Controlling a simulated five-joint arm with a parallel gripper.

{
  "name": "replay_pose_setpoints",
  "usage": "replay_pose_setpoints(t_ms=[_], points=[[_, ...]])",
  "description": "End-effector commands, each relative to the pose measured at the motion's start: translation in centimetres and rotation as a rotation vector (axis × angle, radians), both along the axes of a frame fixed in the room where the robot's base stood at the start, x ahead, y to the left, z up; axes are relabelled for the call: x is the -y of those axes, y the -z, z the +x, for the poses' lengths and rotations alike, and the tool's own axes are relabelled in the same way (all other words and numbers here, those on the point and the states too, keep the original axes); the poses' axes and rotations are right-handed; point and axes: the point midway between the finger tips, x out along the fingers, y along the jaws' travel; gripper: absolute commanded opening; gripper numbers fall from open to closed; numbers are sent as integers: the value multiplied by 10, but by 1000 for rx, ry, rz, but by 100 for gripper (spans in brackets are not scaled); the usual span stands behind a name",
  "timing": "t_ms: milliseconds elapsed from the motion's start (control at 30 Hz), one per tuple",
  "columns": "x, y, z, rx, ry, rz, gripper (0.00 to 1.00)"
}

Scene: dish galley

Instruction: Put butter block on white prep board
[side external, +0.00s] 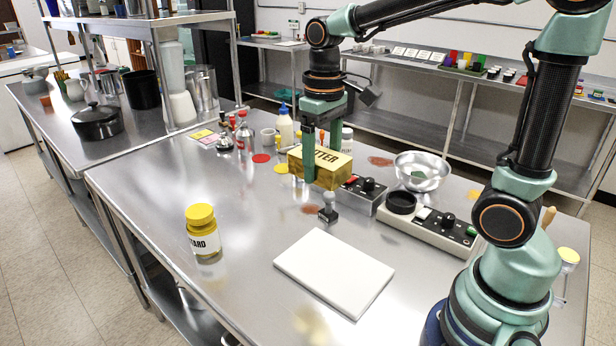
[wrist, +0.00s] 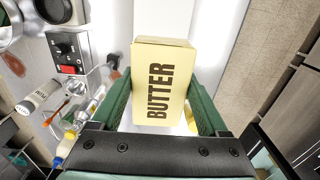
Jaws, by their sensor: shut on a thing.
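The butter block (side external: 336,166) is a yellow box with the dark word BUTTER on it. My gripper (side external: 317,160) is shut on it and holds it above the steel table. In the wrist view the butter block (wrist: 163,85) sits between my green fingers, its lettered face toward the camera. The white prep board (side external: 334,271) lies flat and empty on the table, in front of and below the butter in the side view. Part of the white prep board (wrist: 165,18) shows behind the butter in the wrist view; the rest is hidden by the block.
A yellow-lidded mustard jar (side external: 203,231) stands left of the board. Control boxes (side external: 366,192) (side external: 428,222), a metal bowl (side external: 421,171) and a small dark knob-like tool (side external: 328,213) are behind the board. Bottles (side external: 285,126) and cups stand at the back.

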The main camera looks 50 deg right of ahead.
Motion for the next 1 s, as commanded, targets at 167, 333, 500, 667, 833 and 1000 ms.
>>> replay_pose_setpoints(t_ms=[167, 333, 500, 667, 833, 1000], points=[[-1, 6, -14, 0, 12, 0, 4], [-1, 35, -16, -7, 14, 0, 4], [-1, 77, -16, -9, 13, 0, 4], [-1, 116, -16, -9, 13, 0, 4], [-1, 151, -16, -7, 13, 0, 4], [-1, 165, -15, -2, 13, 0, 4]])
